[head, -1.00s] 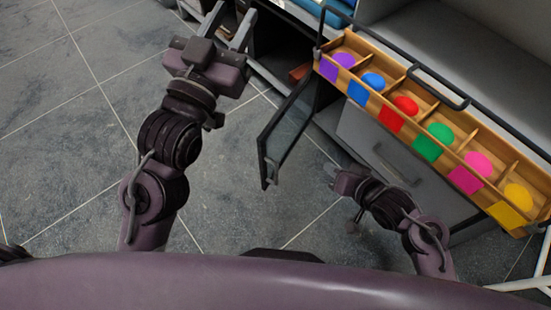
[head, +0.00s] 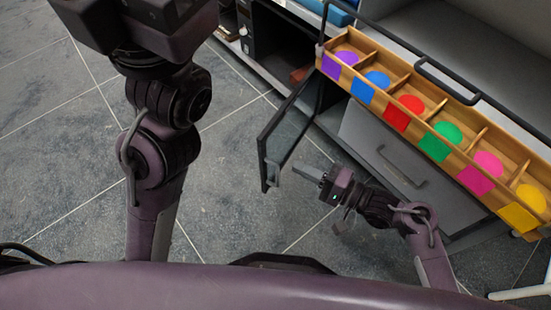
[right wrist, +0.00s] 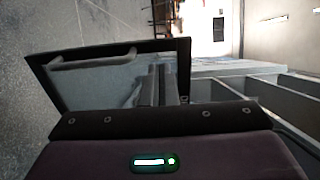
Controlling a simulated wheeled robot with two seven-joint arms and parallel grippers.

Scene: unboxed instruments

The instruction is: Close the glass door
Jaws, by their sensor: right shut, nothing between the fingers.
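The glass door (head: 290,132) has a dark frame and stands swung open from the low grey cabinet, with a small handle (head: 272,170) near its free edge. In the right wrist view the door (right wrist: 105,85) and its handle (right wrist: 92,57) show ahead of my fingers. My right gripper (head: 307,171) is shut and empty, just right of the door's free end; I cannot tell whether it touches the door. My left gripper's body (head: 140,25) is at the top left, and its fingers are cut off by the frame edge.
A grey drawer (head: 385,150) with a handle is beside the door opening. A white tube (head: 520,292) is at lower right. Tiled floor left of the door is clear.

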